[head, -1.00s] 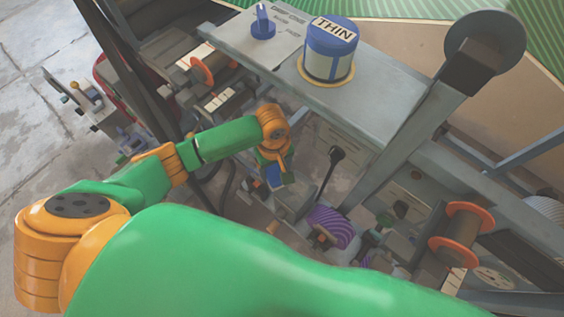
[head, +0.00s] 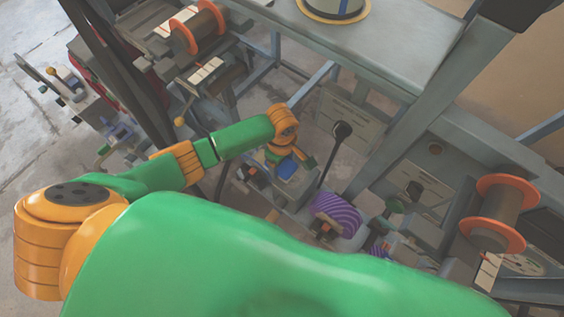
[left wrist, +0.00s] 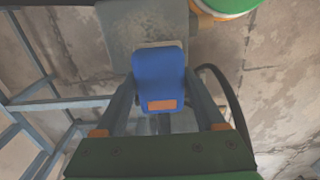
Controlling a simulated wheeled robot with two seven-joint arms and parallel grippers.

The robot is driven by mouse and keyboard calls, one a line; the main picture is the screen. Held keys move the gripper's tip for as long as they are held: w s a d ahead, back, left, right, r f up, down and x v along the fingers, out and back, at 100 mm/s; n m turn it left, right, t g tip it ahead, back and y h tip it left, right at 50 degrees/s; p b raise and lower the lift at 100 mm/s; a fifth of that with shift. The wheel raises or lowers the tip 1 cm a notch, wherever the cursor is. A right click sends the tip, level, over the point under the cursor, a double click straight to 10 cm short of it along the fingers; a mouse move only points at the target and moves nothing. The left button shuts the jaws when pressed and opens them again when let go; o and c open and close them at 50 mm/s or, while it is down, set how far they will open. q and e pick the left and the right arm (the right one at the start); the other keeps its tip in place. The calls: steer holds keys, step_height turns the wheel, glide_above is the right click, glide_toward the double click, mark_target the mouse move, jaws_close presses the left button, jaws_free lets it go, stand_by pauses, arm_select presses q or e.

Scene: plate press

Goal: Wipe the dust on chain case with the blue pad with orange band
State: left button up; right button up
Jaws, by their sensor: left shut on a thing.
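The blue pad (left wrist: 158,68) has an orange band (left wrist: 161,105) and is held between the fingers of my left gripper (left wrist: 159,88). In the head view the pad (head: 288,168) shows as a small blue patch below the left gripper (head: 290,155). A grey, mottled box (left wrist: 146,24), which looks like the chain case, lies just beyond the pad in the left wrist view. It also shows in the head view (head: 296,192), under the gripper. I cannot tell whether the pad touches it, and dust is not clear. My right gripper is not in view.
A black-knobbed lever (head: 342,131) stands close right of the gripper. A purple striped roll (head: 337,210) sits below it. An orange-flanged spool (head: 499,213) is at right. A grey bench (head: 370,48) and its frame stand behind.

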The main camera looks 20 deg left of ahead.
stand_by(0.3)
arm_select(q)
steer(key=shift+f, duration=0.15)
steer(key=shift+f+b, duration=0.55)
steer(key=shift+f, duration=0.3)
